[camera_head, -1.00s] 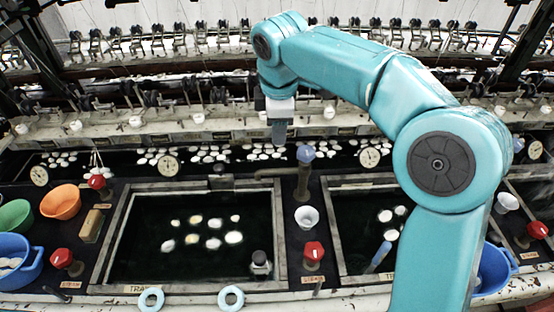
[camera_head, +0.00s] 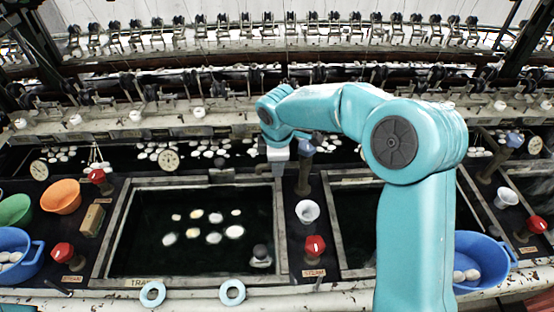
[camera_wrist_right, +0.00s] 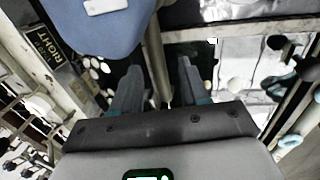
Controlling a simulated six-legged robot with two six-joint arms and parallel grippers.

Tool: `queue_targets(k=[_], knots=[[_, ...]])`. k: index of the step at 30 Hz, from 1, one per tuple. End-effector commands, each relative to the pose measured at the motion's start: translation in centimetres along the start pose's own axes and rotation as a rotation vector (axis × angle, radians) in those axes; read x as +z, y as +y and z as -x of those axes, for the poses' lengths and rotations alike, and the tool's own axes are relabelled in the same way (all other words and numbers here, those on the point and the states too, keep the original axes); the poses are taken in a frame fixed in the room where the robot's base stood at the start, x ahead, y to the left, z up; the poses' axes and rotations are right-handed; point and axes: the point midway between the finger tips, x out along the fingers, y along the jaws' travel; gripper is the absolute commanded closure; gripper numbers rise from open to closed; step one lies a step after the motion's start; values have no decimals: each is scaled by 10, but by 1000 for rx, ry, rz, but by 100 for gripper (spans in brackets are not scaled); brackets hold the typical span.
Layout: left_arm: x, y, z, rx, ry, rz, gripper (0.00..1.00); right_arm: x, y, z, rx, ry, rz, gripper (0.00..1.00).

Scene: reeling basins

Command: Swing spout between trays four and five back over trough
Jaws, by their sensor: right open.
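A dark upright post with a blue-grey knob, the spout (camera_head: 304,178), stands on the strip between two dark trays; a thin arm reaches left from its upper part over the long dark trough (camera_head: 120,158) behind. My right gripper (camera_head: 278,168) is just left of the post, near the thin arm; its fingers are small and partly hidden here. In the right wrist view my right gripper (camera_wrist_right: 160,82) is open, with a thin pole between or beyond its fingers. A large blue-grey shape fills the top left there, very close. Contact cannot be told. My left gripper is not in view.
The left tray (camera_head: 120,225) holds several white cocoons and a small dark fitting. A white funnel cup (camera_head: 307,211) and a red valve (camera_head: 315,247) stand in front of the post. A blue basin (camera_head: 480,262) is at right; orange (camera_head: 61,197) and green bowls are at left.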

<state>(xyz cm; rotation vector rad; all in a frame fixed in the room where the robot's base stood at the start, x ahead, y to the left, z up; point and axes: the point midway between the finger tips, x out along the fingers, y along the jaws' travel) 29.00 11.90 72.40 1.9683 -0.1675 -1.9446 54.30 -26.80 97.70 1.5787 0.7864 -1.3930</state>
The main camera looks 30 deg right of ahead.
Motion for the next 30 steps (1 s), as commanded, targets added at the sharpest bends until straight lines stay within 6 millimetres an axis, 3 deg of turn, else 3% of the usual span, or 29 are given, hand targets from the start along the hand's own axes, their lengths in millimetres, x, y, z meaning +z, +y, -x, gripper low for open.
queue_targets(k=[7, 11, 22, 30], knots=[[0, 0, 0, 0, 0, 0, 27, 0, 1, -1, 0, 0, 0, 59], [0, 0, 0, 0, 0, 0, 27, 0, 1, -1, 0, 0, 0, 100], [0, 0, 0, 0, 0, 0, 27, 0, 3, -1, 0, -6, -26, 100], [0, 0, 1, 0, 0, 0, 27, 0, 15, -3, 0, -36, -174, 100]])
